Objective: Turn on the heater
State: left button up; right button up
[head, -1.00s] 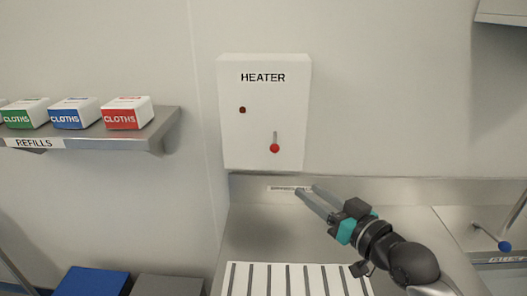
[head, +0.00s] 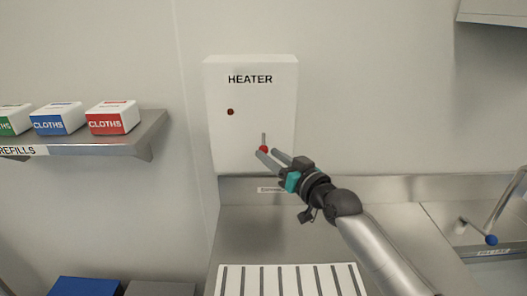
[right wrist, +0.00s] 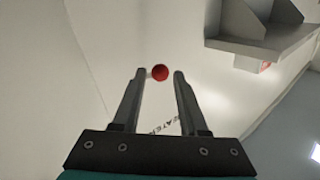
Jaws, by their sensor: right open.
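The heater (head: 226,150) is a white box on the wall with the word HEATER on its face. A small dark red lamp (head: 231,112) sits on its left part. Its lever has a red knob (head: 264,149) at the lower end of a short vertical slot. My right gripper (head: 266,153) is open with its fingertips at the knob. In the right wrist view the red knob (right wrist: 160,73) shows between the tips of the open fingers (right wrist: 158,78); I cannot tell if they touch it. My left gripper is not in view.
A wall shelf (head: 150,135) with cloth boxes (head: 112,118) is at the left. A steel counter (head: 260,235) with a white slatted panel (head: 290,280) lies below the heater. A tap with a blue knob (head: 491,239) is at the right. The wall around the heater is clear.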

aim_at(264, 148)
jog(key=shift+x, duration=1.75)
jog(key=shift+c, duration=0.3)
grip_shut()
